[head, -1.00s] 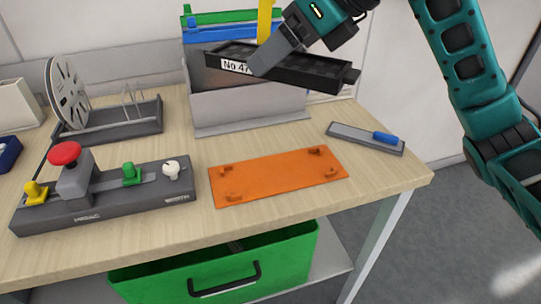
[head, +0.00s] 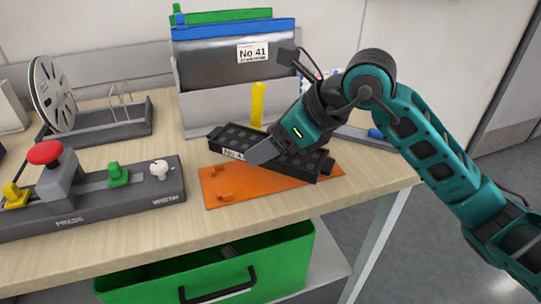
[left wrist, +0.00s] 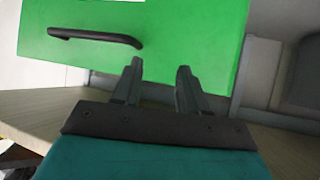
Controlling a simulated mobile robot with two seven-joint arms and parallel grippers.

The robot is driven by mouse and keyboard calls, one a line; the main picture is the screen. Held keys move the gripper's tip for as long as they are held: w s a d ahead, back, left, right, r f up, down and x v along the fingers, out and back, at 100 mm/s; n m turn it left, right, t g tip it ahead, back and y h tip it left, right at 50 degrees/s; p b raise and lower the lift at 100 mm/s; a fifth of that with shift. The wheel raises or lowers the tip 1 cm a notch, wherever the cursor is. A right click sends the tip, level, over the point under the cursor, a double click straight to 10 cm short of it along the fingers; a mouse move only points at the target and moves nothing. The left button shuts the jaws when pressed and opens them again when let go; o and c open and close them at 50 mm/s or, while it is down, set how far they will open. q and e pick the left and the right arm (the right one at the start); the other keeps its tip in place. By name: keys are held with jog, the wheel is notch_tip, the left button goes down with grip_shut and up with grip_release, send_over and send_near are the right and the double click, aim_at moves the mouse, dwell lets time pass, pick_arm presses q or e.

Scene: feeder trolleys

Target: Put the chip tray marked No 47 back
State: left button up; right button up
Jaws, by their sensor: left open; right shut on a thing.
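The black chip tray (head: 304,165) has a white label at its left end, partly covered by my gripper; only "No 4" reads. My right gripper (head: 262,153) is shut on the tray and holds it over the orange plate (head: 222,190) on the table. The tray lies slightly askew, lower at its right end; I cannot tell whether it touches the plate. A yellow upright strip (head: 258,104) stands up at the tray's far side. My left gripper (left wrist: 157,88) is open and empty, in front of the green bin (left wrist: 190,40).
A grey rack (head: 200,112) behind holds upright green, blue and grey pieces, the front one labelled No 41. A press control box (head: 95,205) with a red button and a reel stand (head: 125,125) are at left. A blue-handled tool (head: 376,133) lies behind my right arm.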

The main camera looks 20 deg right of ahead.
notch_tip(320, 180, down, 3)
jog(key=shift+f, duration=0.1)
jog(key=shift+b, duration=0.35)
jog(key=shift+f+b, duration=0.55)
jog(key=o, duration=1.2)
jog(key=shift+c, duration=0.2)
jog(key=shift+r, duration=0.1)
